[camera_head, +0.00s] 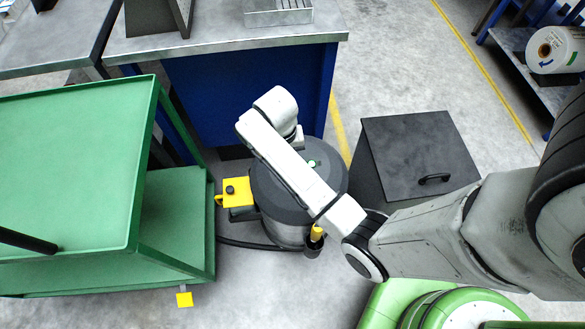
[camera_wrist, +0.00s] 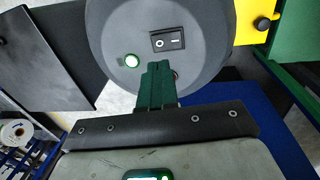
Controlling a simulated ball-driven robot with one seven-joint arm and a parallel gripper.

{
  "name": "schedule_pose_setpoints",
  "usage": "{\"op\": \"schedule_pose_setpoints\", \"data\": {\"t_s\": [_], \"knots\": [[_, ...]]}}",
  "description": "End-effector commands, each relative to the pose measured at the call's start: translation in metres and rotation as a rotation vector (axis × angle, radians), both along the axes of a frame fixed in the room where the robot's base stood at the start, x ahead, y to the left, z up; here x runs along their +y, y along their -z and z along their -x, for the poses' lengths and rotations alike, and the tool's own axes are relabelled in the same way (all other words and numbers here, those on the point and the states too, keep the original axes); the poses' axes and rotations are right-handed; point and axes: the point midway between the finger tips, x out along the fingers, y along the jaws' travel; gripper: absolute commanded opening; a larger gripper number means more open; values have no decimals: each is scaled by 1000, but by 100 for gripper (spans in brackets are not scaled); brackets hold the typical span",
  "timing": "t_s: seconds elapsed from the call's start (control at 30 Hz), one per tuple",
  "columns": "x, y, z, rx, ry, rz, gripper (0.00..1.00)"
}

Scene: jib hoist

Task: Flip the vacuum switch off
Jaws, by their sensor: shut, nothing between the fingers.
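The vacuum (camera_head: 272,203) is a round drum with a dark grey lid, standing on the floor in front of the blue bench in the head view. In the wrist view its lid (camera_wrist: 110,30) carries a black rocker switch (camera_wrist: 168,40) marked with a circle and a line; I cannot tell which side is pressed. The arm hides the gripper in the head view.
A green cart (camera_head: 75,165) stands close on the left. A yellow box with a black knob (camera_head: 237,191) sits at the vacuum's left side. A dark lidded bin (camera_head: 412,150) stands to the right, and the blue bench (camera_head: 245,95) behind.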

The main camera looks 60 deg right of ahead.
Motion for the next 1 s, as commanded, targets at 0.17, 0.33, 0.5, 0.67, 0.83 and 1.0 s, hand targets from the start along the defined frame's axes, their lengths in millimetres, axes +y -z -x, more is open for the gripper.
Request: {"op": "schedule_pose_setpoints", "data": {"t_s": [0.17,0.33,0.5,0.67,0.83,1.0], "knots": [[-3,37,5,3,1,0,0],[-5,62,7,2,1,-1,0],[-6,75,8,1,0,1,0],[-6,78,8,-1,0,1,0],[-6,78,8,-1,0,1,0],[-7,79,10,-16,1,-15,0]]}}
